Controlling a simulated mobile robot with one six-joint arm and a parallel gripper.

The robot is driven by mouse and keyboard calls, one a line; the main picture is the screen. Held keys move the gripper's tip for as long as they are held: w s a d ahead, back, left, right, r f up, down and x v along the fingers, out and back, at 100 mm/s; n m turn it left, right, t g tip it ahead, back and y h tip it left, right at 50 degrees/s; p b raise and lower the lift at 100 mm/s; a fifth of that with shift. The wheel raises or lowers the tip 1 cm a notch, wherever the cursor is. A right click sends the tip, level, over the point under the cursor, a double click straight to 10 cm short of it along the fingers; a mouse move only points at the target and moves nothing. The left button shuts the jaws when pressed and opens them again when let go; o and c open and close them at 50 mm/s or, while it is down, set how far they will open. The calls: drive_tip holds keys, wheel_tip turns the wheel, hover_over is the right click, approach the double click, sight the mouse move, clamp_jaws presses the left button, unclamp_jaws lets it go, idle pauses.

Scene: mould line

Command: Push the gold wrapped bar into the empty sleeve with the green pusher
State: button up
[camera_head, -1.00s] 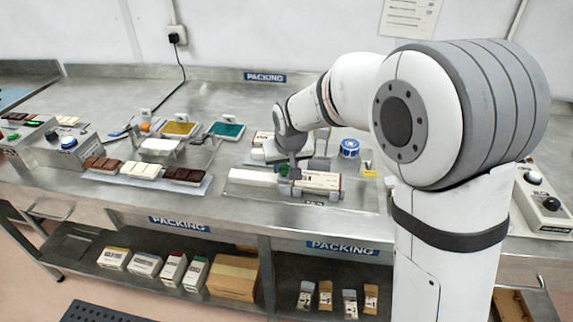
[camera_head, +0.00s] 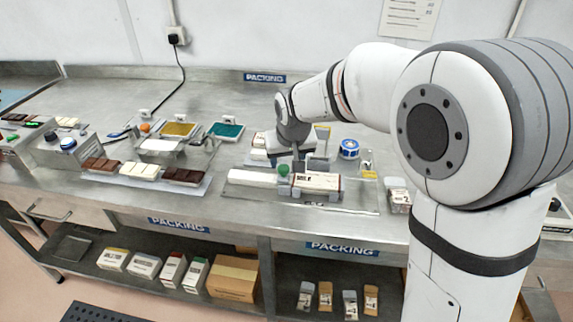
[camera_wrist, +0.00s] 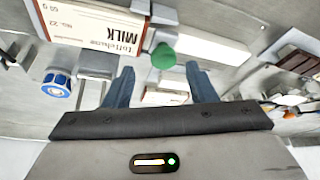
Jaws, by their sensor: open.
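The green pusher (camera_head: 284,168) has a round green knob and stands at the left end of a white and brown sleeve (camera_head: 316,183) marked MILK. In the wrist view the green knob (camera_wrist: 164,57) lies beyond and between my fingertips, close to the sleeve's end (camera_wrist: 95,25). My gripper (camera_wrist: 162,86) is open and empty, apart from the knob; in the head view my gripper (camera_head: 299,163) is just behind the sleeve. I cannot make out a gold wrapped bar; whether the sleeve holds anything is hidden.
A long white block (camera_head: 252,178) lies left of the pusher in the same line. A blue and white roll (camera_head: 349,148) stands behind right. Trays of chocolate bars (camera_head: 184,175) lie to the left. Boxes stand behind my gripper. The bench front edge is clear.

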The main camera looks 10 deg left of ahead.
drive_tip(key=v, duration=0.4)
drive_tip(key=shift+s+r, duration=0.1)
drive_tip(key=shift+r, duration=0.1)
